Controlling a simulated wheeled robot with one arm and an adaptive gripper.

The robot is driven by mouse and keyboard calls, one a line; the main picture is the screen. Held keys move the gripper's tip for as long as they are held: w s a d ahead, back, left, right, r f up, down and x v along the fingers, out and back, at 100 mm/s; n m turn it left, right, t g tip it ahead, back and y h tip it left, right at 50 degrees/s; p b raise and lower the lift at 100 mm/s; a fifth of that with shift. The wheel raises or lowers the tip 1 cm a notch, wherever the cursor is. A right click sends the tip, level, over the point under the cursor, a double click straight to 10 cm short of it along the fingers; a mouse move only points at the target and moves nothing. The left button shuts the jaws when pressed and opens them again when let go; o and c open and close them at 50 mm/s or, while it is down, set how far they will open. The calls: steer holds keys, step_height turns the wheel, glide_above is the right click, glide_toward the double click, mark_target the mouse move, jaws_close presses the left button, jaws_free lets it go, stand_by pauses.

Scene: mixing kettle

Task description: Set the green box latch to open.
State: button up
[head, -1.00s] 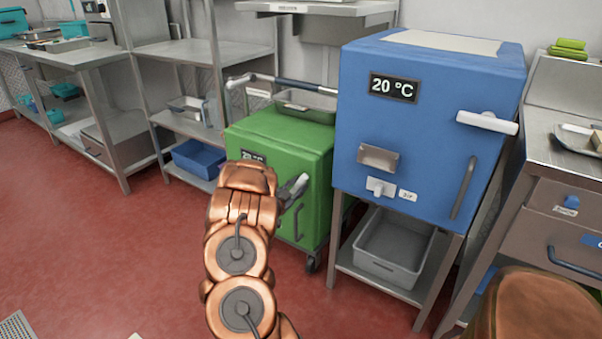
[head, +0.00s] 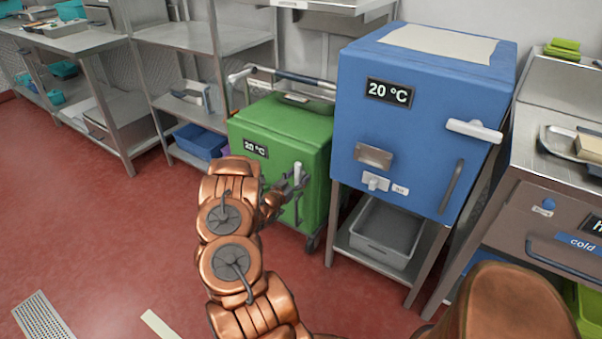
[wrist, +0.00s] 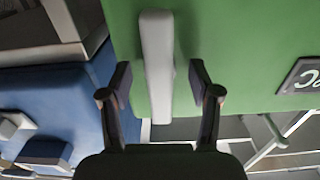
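The green box (head: 285,128) stands left of the blue box, with a "20 °C" display (head: 255,148) on its front. Its latch is a pale grey bar (head: 298,175) standing about upright on the front, near the right side. In the wrist view the latch (wrist: 157,55) lies between the two fingers of my gripper (wrist: 160,80), with a gap showing on each side. My gripper is open. In the head view my gripper (head: 285,188) is at the box front beside the latch, partly hidden by my wrist.
The blue box (head: 430,130) stands on a metal stand to the right, with its own white latch (head: 474,130). A grey bin (head: 385,237) sits below it. A push handle (head: 290,76) rises behind the green box. Metal shelves (head: 185,90) stand at left. Red floor is clear at left.

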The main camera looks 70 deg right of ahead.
steer(key=v, duration=0.7)
steer(key=shift+b, duration=0.45)
stand_by(0.5)
